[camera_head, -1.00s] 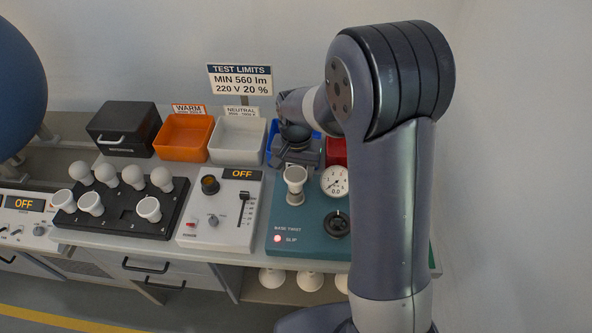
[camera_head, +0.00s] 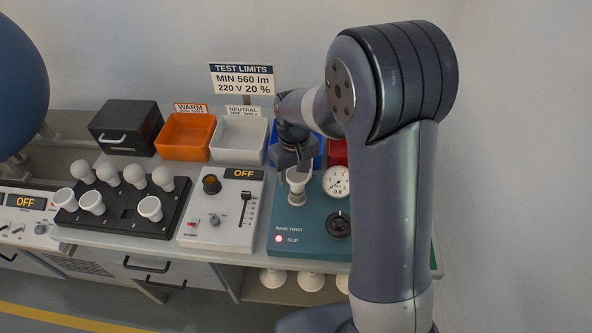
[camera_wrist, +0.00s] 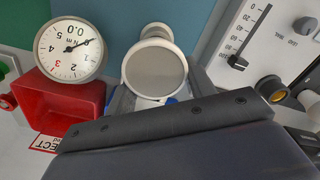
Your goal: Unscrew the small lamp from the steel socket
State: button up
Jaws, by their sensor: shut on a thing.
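The small lamp (camera_head: 298,182), white with a flared head, stands upright in the socket of the teal base twist station (camera_head: 300,220). In the wrist view the lamp (camera_wrist: 156,70) shows its round grey face and white rim, with a narrower pale part behind it. My gripper (camera_head: 296,166) is at the lamp's head, shut on it. In the wrist view its dark body (camera_wrist: 165,122) covers the lower part and the finger contact is mostly hidden. The steel socket is largely hidden below the lamp.
A red bin (camera_wrist: 72,100) lies beside the dial. A grey panel with a slider (camera_head: 222,212) and a black rack of several bulbs (camera_head: 118,217) stand to the left. Orange (camera_head: 186,137) and white (camera_head: 238,140) bins are behind. A red light (camera_head: 278,239) glows by SLIP.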

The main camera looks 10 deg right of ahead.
jog(key=n, duration=0.3)
jog(key=shift+s+a+f+n, duration=0.15)
jog(key=shift+s+n, duration=0.15)
jog(key=shift+s, duration=0.1)
jog(key=n, duration=0.4)
jog(key=shift+s+a, duration=0.15)
jog(key=shift+s, duration=0.05)
jog(key=n, duration=0.7)
jog(key=shift+s+a, duration=0.2)
jog(key=shift+s, duration=0.1)
jog(key=o, duration=0.9)
jog(key=shift+a, duration=0.1)
jog(key=shift+c, duration=0.2)
jog(key=shift+w, duration=0.1)
